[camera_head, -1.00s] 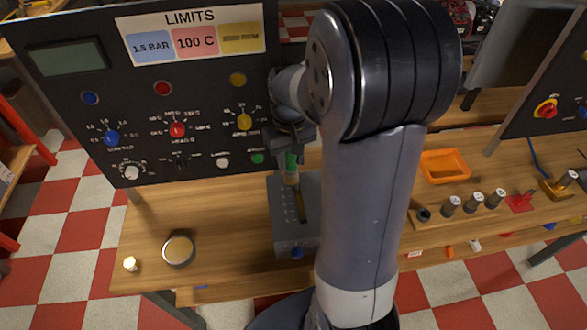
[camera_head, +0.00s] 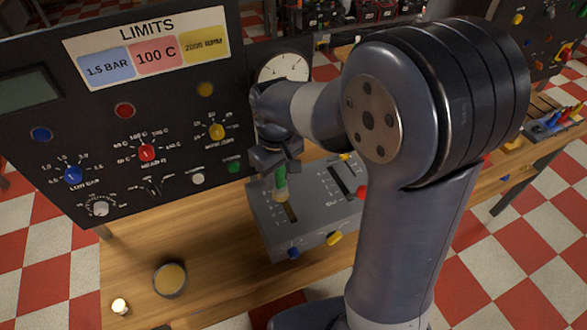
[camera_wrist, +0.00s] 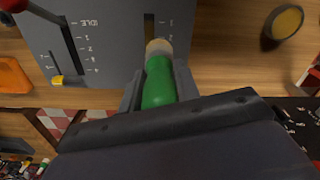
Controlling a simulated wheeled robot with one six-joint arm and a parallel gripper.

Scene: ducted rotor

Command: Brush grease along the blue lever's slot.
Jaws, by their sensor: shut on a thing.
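My gripper (camera_head: 276,165) is shut on a green-handled brush (camera_head: 280,182). In the wrist view the green handle (camera_wrist: 158,84) is between the fingers, and its pale tip (camera_wrist: 158,47) points at a slot (camera_wrist: 149,24). In the head view the brush is over the far part of the left slot (camera_head: 291,212) on the grey lever box (camera_head: 270,228). A blue knob (camera_head: 293,253) is at the box's near edge, in line with that slot. I cannot tell whether the bristles touch the slot. The blue knob is out of the wrist view.
A yellow knob (camera_head: 335,238) and a red knob (camera_head: 361,192) are on the box's right part. A round tin with tan contents (camera_head: 170,279) stands front left, near a small pale cylinder (camera_head: 120,306). The black LIMITS panel (camera_head: 50,130) rises behind. Bare wood lies between tin and box.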

